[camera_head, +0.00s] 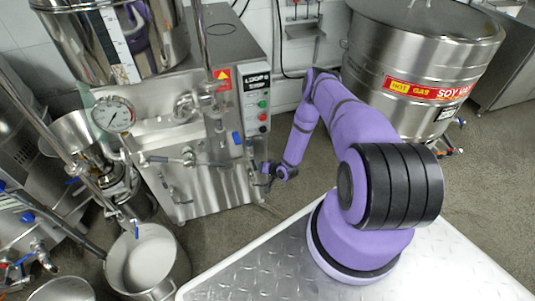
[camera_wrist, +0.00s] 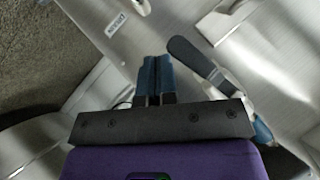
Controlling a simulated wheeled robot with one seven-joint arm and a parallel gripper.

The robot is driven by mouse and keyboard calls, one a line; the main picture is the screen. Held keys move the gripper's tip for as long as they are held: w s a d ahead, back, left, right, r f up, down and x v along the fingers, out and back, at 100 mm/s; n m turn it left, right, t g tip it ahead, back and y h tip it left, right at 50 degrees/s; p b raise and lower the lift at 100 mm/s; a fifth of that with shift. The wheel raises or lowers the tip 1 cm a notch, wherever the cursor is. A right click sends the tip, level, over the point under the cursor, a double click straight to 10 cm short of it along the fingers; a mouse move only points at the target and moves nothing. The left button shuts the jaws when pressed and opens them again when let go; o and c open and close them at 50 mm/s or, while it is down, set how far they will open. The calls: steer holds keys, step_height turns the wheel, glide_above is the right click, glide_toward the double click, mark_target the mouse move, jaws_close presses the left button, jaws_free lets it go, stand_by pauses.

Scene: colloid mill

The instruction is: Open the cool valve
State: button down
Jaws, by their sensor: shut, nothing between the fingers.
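My gripper (camera_wrist: 153,78) is shut and empty in the wrist view, its two blue fingers side by side. A dark lever handle (camera_wrist: 196,56) on a silver valve body is to the right of the fingers, apart from them. I cannot tell for sure whether this is the cool valve. In the head view my gripper (camera_head: 268,169) is small and dark, beside the lower right side of the steel mill cabinet (camera_head: 205,188). A blue valve handle (camera_head: 237,138) is on the cabinet's right side, above my gripper.
A control box (camera_head: 257,103) with buttons is above my gripper. A pressure gauge (camera_head: 114,115) and pipes are on the cabinet's left. A steel pot (camera_head: 148,262) stands lower left. A large soy tank (camera_head: 420,65) is at right. Floor (camera_head: 285,200) is clear between.

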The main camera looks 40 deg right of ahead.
steer(key=shift+w+a+f, duration=0.15)
steer(key=shift+a+f, duration=0.15)
steer(key=shift+a, duration=0.25)
stand_by(0.5)
